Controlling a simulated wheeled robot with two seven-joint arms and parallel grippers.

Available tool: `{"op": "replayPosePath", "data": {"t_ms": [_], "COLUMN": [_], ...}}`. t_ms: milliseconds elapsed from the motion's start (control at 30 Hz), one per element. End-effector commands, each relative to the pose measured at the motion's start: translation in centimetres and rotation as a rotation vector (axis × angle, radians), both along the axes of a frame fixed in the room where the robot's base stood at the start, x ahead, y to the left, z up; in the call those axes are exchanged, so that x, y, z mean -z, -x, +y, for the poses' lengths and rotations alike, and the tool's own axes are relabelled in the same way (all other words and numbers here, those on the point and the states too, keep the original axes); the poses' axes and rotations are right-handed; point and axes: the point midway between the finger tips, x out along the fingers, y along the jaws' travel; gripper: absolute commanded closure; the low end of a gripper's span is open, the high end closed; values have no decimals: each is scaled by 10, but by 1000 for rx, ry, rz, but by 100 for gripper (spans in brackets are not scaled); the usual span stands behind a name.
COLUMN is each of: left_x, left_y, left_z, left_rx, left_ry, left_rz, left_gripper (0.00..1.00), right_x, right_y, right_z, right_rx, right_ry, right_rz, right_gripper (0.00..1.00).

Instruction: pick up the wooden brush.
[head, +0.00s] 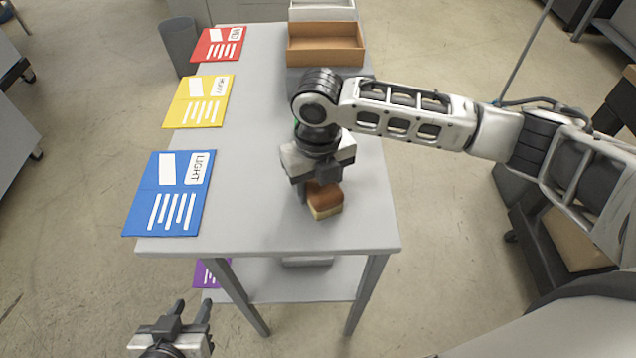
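The wooden brush (326,207) lies on the grey table (255,215) near its front right part. It has a brown wooden top and a paler lower edge. My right gripper (318,188) is directly over the brush, pointing down, with its fingers at the brush's far end. One finger shows at the brush's left side; the other is hidden, so I cannot tell whether the fingers touch it. My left gripper (190,312) is low at the bottom left, in front of the table, open and empty.
Red (218,44), yellow (200,101) and blue (170,193) cards lie along the table's left edge. A cardboard tray (326,57) stands at the back right. A grey bin (180,45) is at the far left. The table's middle is clear. A lower shelf (290,280) holds a purple card.

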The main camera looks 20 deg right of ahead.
Motion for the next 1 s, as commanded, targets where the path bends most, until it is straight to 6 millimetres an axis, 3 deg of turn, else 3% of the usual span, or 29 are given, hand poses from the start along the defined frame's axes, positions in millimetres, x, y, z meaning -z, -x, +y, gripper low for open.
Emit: {"op": "replayPosePath", "data": {"t_ms": [167, 433, 667, 933, 1000], "left_x": [1, 4, 8, 2, 3], "left_y": [1, 5, 6, 5, 5], "left_z": [0, 0, 0, 0, 0], "left_rx": [0, -1, -2, -2, -2], "left_ry": [0, 0, 0, 1, 2], "left_rz": [3, 13, 19, 15, 12], "left_gripper": [64, 64, 64, 64, 64], "right_x": [-1, -4, -31, -93, -99], "right_y": [0, -1, -2, 49, 69], "right_z": [0, 0, 0, -5, -7], "right_rx": [0, 1, 0, -4, -5], "right_ry": [0, 0, -2, -1, 1], "right_rz": [-1, -2, -6, -6, -2], "right_gripper": [78, 78, 78, 78, 78]}}
